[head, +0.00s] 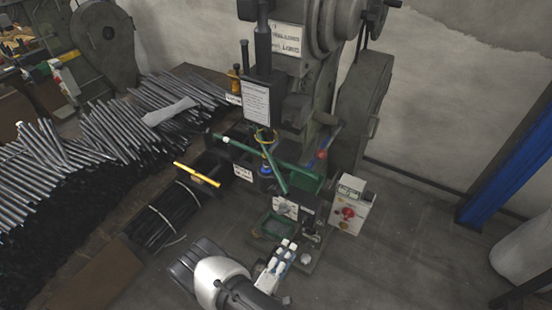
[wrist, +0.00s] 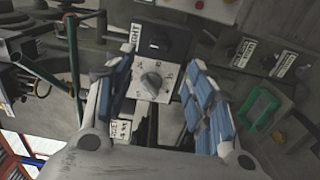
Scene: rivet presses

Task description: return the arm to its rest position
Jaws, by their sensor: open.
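My gripper (head: 282,256) is at the lower middle of the head view, in front of the rivet press (head: 330,75). In the wrist view my gripper (wrist: 158,90) is open, with blue-padded fingers to either side and nothing held between them. A pale control panel with a grey rotary knob (wrist: 152,82) shows between the fingers. The panel (head: 286,206) also shows in the head view, just beyond my gripper. I cannot tell whether the fingers touch it. My white and dark arm comes in from the bottom of the head view.
A white box with a red button (head: 348,212) stands right of the panel. A green tray (head: 277,227) lies close to my gripper. Piles of metal rods (head: 115,130) fill the left. A blue post (head: 510,160) stands at the right. Bare floor (head: 410,235) lies between the press and post.

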